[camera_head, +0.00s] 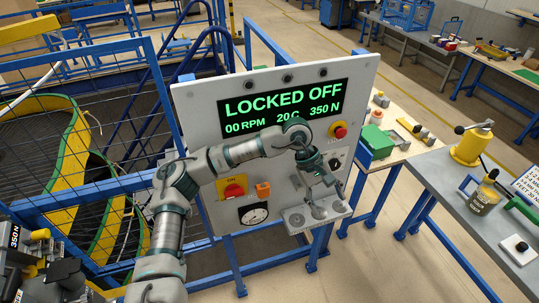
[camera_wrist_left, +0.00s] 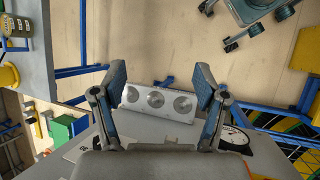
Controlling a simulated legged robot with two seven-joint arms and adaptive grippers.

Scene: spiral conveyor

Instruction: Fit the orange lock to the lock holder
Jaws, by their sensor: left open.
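The orange lock (camera_head: 263,189) is small and sits on the front of the white panel (camera_head: 205,120), just right of the red rotary switch on its yellow plate (camera_head: 234,187). I cannot make out how it is fastened there, and no separate lock holder can be told apart from it. My left gripper (camera_head: 328,205) is open and empty, over the small shelf at the panel's lower right, away from the lock. In the left wrist view the open fingers (camera_wrist_left: 160,80) stand either side of the shelf. My right gripper is in neither view.
The light shelf (camera_wrist_left: 136,96) has several round recesses. The panel's display (camera_head: 283,107) reads LOCKED OFF. A red button (camera_head: 338,130) and a gauge (camera_head: 254,214) are on the panel.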

